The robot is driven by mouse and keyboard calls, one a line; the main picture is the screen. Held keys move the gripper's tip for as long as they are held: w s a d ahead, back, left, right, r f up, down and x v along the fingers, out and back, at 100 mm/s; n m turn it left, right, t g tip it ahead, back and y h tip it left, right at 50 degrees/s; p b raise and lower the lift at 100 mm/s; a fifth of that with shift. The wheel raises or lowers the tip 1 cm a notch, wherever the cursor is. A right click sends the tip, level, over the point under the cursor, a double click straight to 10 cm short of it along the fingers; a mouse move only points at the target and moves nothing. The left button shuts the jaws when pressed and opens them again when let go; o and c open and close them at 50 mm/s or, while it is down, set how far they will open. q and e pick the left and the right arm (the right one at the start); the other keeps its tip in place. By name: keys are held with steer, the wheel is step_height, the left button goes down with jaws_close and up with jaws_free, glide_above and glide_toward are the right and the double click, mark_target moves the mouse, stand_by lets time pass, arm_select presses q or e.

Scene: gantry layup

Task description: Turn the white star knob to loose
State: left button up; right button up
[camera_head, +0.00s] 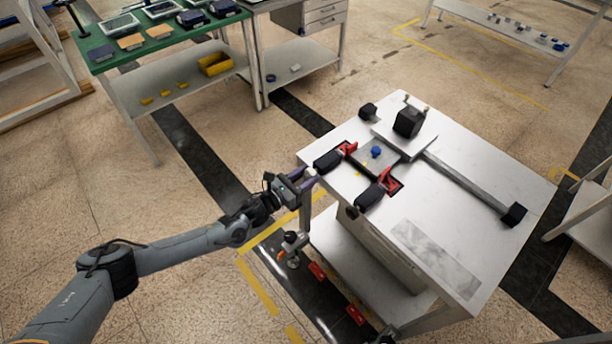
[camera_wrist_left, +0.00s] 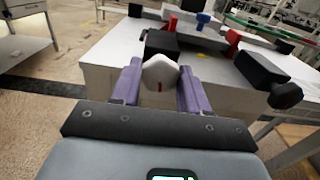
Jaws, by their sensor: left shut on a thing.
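My left gripper (camera_head: 312,178) is at the near left edge of the white table (camera_head: 440,243). Its purple fingers (camera_wrist_left: 155,88) are shut on the knob, one on each side. In the head view the knob is mostly hidden by the fingers. Which way the knob is turned I cannot tell.
A second black block (camera_head: 370,195) with a dark knob (camera_wrist_left: 286,95) stands to the right. Red clamps (camera_head: 387,180) and a blue knob (camera_head: 376,151) lie beyond the blocks. A long grey bar crosses the table top. A green table (camera_head: 103,48) stands at the upper left.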

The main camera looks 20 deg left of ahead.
arm_select(q)
steer(key=n, duration=0.4)
steer(key=shift+p, duration=0.35)
steer(key=n, duration=0.5)
steer(key=n+p, duration=0.1)
steer(key=n, duration=0.3)
steer(key=shift+n, duration=0.3)
steer(key=n, duration=0.4)
steer(key=n+p, duration=0.1)
steer(key=n, duration=0.7)
steer(key=shift+n+p, duration=0.3)
steer(key=shift+p, duration=0.05)
steer(key=n, duration=0.4)
steer(key=shift+p, duration=0.4)
steer(key=shift+f+n, duration=0.1)
steer(key=shift+n, duration=1.6)
